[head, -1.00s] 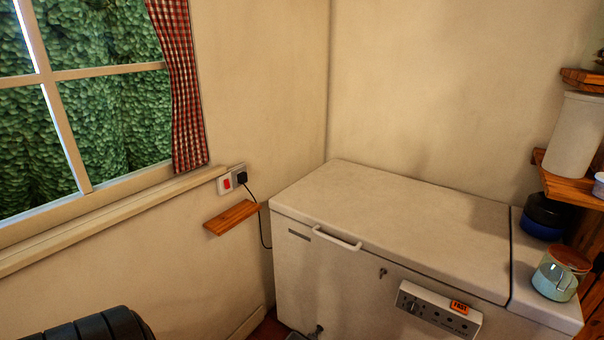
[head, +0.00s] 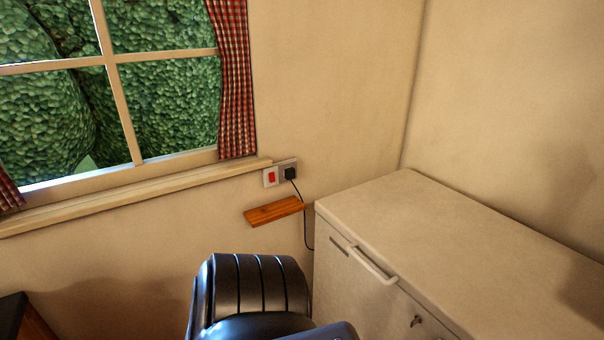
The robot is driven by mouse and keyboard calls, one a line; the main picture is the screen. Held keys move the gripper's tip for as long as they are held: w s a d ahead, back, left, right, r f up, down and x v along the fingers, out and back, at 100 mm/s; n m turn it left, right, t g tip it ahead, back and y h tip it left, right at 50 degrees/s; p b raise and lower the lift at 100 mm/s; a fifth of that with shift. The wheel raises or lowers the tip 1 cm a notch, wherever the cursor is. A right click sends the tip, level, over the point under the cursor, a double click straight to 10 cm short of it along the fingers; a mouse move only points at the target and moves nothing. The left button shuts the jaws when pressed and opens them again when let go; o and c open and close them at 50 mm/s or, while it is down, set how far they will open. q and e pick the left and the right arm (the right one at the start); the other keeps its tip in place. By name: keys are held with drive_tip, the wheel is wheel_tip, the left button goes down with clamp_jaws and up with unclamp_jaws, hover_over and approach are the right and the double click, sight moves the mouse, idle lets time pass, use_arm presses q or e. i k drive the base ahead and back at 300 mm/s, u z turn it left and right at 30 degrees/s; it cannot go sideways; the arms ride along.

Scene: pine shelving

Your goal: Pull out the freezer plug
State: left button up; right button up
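The black freezer plug (head: 290,173) sits in the wall socket (head: 284,162), beside a red switch (head: 271,176) on the left wall. Its black cord (head: 304,215) runs down behind the left end of the white chest freezer (head: 430,235). The freezer's lid is shut. A black, ribbed part of my own arm rises at the bottom centre, below the socket and apart from it. Neither of my grippers shows in the head view.
A small wooden shelf (head: 273,211) juts from the wall just below the socket. The window sill (head: 140,195) ends just left of the switch. A checked red curtain (head: 232,80) hangs above. A dark-topped wooden piece (head: 18,320) stands at the bottom left.

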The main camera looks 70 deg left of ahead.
sight(289, 172)
drive_tip(key=u, duration=0.5)
drive_tip(key=i, duration=0.75)
drive_tip(key=u, duration=0.9)
drive_tip(key=i, duration=0.25)
drive_tip(key=u, duration=0.3)
